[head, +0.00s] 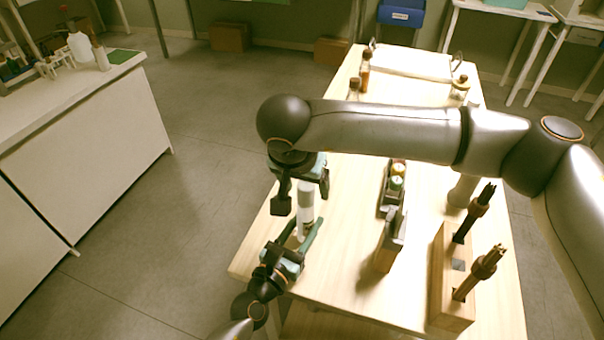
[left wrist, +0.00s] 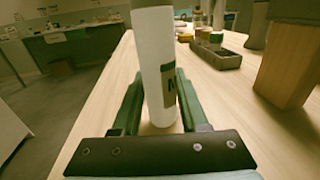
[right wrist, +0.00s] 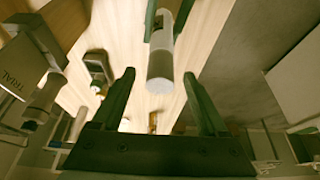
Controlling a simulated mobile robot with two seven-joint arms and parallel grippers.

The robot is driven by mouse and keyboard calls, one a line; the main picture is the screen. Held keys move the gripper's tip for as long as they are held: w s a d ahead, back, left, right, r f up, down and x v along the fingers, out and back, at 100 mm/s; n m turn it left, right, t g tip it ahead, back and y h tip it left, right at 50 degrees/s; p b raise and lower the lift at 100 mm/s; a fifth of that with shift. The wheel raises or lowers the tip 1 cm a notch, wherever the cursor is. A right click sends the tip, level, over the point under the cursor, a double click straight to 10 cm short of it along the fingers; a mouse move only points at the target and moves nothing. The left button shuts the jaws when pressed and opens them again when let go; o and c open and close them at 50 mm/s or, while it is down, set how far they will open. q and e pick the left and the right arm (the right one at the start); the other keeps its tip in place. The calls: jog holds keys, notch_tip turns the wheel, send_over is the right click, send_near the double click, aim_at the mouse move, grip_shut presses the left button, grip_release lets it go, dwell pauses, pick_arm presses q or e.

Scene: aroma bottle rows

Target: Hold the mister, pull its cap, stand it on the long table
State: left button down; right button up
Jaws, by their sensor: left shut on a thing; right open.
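The mister (head: 306,203) is a slim white bottle with a dark label and a grey cap, standing upright near the left edge of the long wooden table (head: 345,275). My left gripper (head: 303,236) is shut around its lower body; the left wrist view shows the white body (left wrist: 158,60) between the green fingers. My right gripper (head: 302,192) is open above it, fingers pointing down. In the right wrist view the grey cap (right wrist: 160,66) lies between and beyond the open fingers, apparently not gripped. Whether the mister's base touches the table is unclear.
A dark tray (head: 384,207) with small bottles and a wooden block (head: 385,260) stand mid-table. A wooden rack (head: 448,300) with dark upright tools is at the right. My right arm crosses over the table. A white counter (head: 95,125) stands left, across open floor.

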aim_at(306, 185)
jog(key=shift+w+d+f, duration=0.1)
jog(key=shift+w+f, duration=0.2)
jog(key=shift+f, duration=0.35)
jog(key=shift+c, duration=0.4)
grip_shut()
jog(key=shift+r, duration=0.15)
dwell(0.6)
jog(key=shift+r, duration=1)
jog(key=shift+r, duration=2.05)
pick_arm(q)
jog(key=shift+c, duration=1.8)
grip_release()
